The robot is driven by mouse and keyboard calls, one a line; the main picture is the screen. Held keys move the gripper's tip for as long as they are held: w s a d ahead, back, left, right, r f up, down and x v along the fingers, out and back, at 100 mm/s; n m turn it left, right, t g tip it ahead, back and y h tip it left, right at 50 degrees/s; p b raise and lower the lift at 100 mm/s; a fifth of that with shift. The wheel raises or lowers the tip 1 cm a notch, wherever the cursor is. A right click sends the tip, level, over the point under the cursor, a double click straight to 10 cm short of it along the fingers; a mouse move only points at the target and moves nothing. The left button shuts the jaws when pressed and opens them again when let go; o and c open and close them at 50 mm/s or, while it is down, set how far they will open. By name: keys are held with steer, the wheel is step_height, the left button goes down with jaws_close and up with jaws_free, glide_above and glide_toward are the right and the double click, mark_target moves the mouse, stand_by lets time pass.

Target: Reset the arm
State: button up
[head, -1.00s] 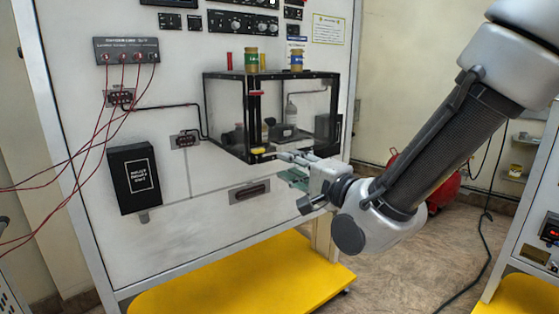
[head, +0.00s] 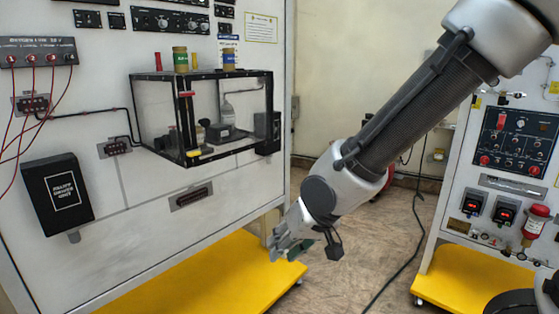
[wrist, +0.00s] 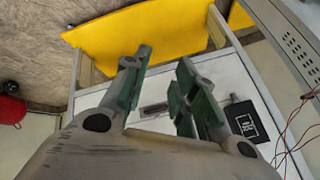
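My gripper (head: 287,243) hangs at the end of my arm, pointing down and left, in front of the trainer panel's lower right part and above the yellow base (head: 215,270). It is clear of the glass-sided box (head: 205,110) on the panel. In the wrist view my gripper (wrist: 164,58) shows two green-padded fingers with a gap between them. Nothing is held between them. The white panel (wrist: 195,75) and the yellow base (wrist: 140,35) lie beyond the fingers.
A black box (head: 57,193) with a white label is on the panel's lower left, with red cables (head: 30,115) above it. A second trainer panel (head: 515,140) stands at the right. A dark cable (head: 400,250) lies on the open floor between them.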

steer(key=s+d+r+m+h, duration=0.1)
steer(key=s+d+r+h, duration=0.1)
steer(key=d, duration=1)
steer(key=s+d+r+m+h, duration=0.1)
steer(key=s+d+r, duration=0.3)
steer(key=d, duration=0.7)
steer(key=s+d+r+m+h, duration=0.1)
steer(key=d+r, duration=0.5)
steer(key=d, duration=0.6)
steer(key=shift+s+d+r+m+h, duration=0.35)
steer(key=shift+s+h, duration=0.45)
steer(key=shift+s, duration=0.15)
